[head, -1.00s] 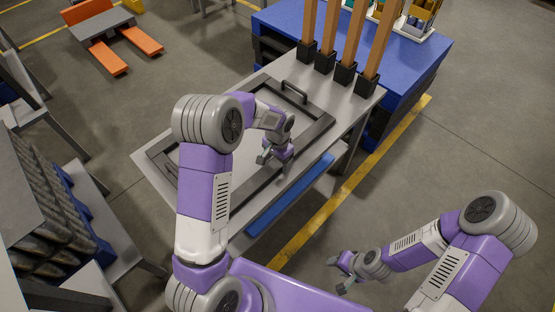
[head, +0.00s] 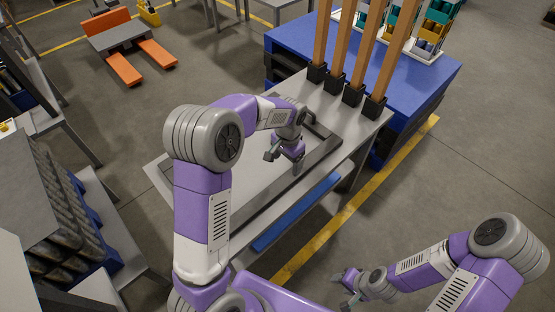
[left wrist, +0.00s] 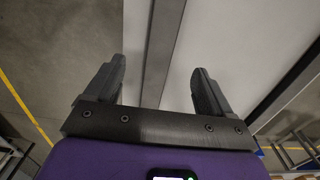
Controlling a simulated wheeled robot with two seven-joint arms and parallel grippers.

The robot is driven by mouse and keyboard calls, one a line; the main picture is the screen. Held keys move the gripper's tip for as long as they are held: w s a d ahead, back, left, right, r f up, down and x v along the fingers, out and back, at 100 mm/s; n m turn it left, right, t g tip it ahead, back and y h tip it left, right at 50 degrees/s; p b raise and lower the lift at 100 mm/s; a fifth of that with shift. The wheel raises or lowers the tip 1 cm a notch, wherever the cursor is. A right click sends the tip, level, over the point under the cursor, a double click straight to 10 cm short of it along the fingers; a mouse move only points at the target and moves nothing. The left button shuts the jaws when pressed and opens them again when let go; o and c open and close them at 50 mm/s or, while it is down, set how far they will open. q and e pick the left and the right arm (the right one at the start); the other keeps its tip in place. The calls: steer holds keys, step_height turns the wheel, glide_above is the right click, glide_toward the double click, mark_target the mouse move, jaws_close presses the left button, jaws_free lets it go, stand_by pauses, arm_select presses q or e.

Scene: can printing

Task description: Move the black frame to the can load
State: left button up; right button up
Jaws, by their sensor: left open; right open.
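The black frame (head: 322,151) lies flat on the grey table, a dark rectangle around a pale middle. My left arm hides much of its left part and far side. My left gripper (head: 283,162) is open above the frame, near its far right part. In the left wrist view, a dark bar of the frame (left wrist: 163,60) runs between the two spread fingers, and nothing is clamped. My right gripper (head: 342,289) is open and empty, low over the floor at the bottom right. The can load (head: 52,215), grey cans stacked in layers, stands at the left.
Wooden posts in black sockets (head: 352,95) stand at the table's far right end. A blue platform (head: 420,90) with coloured bins is behind them. An orange-and-grey stand (head: 122,40) is at the back left. Open floor with a yellow line lies right of the table.

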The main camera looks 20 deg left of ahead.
mark_target(285, 181)
arm_select(q)
steer(key=f, duration=0.1)
steer(key=f+p, duration=0.1)
steer(key=f, duration=0.1)
steer(key=shift+w+d+f+p, duration=0.15)
steer(key=shift+w+p, duration=0.1)
steer(key=shift+p, duration=0.1)
steer(key=shift+w+f, duration=0.1)
steer(key=shift+f, duration=0.2)
steer(key=f, duration=0.2)
steer(key=f+b, duration=0.1)
steer(key=f, duration=0.2)
steer(key=f+b, duration=0.1)
steer(key=f, duration=0.1)
steer(key=shift+s+a+f, duration=0.25)
steer(key=shift+a+f, duration=0.15)
steer(key=shift+r, duration=0.1)
steer(key=shift+c, duration=0.3)
jaws_close()
steer(key=shift+w, duration=0.1)
